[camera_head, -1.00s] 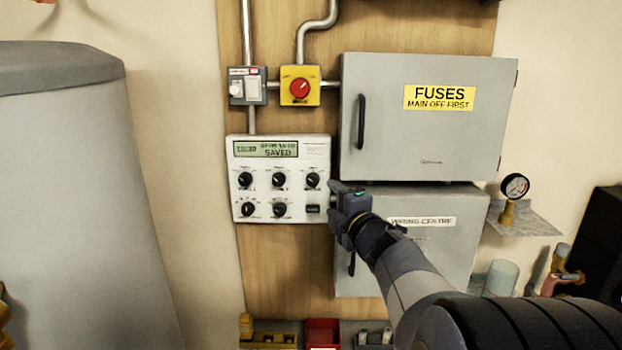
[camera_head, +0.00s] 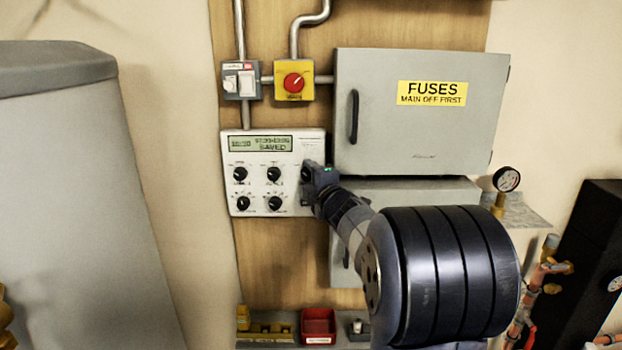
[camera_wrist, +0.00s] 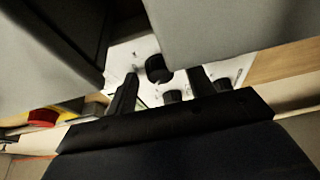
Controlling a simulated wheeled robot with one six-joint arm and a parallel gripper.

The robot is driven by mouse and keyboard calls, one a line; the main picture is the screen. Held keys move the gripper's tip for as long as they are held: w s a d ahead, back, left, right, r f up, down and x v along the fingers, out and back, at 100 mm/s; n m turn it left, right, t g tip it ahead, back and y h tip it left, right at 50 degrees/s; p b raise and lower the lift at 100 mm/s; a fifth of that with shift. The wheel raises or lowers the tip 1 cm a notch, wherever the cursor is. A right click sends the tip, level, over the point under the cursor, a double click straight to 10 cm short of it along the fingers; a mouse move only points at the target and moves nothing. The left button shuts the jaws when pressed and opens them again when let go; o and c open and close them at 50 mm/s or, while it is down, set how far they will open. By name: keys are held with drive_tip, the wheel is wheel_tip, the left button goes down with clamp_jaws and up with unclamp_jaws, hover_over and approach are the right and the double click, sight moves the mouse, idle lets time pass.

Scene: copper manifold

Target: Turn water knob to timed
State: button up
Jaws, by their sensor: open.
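The white control panel (camera_head: 278,146) hangs on the wooden board, with a green display (camera_head: 261,143) reading "SAVED" and several black knobs in two rows. The upper left knob (camera_head: 240,174), upper middle knob (camera_head: 274,174), lower left knob (camera_head: 243,203) and lower middle knob (camera_head: 274,203) show. Their labels are too small to read, so I cannot tell which is the water knob. My gripper (camera_head: 309,173) is at the panel's right side, largely hiding the upper right knob. In the wrist view my open gripper (camera_wrist: 164,73) has a black knob (camera_wrist: 158,68) between its fingertips; contact is unclear.
The grey fuse box (camera_head: 420,135) stands close right of the panel, with another grey box (camera_head: 450,190) below it. A red bin (camera_head: 318,325) is below.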

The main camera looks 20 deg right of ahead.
drive_tip(key=c, duration=1)
drive_tip(key=shift+o, duration=0.2)
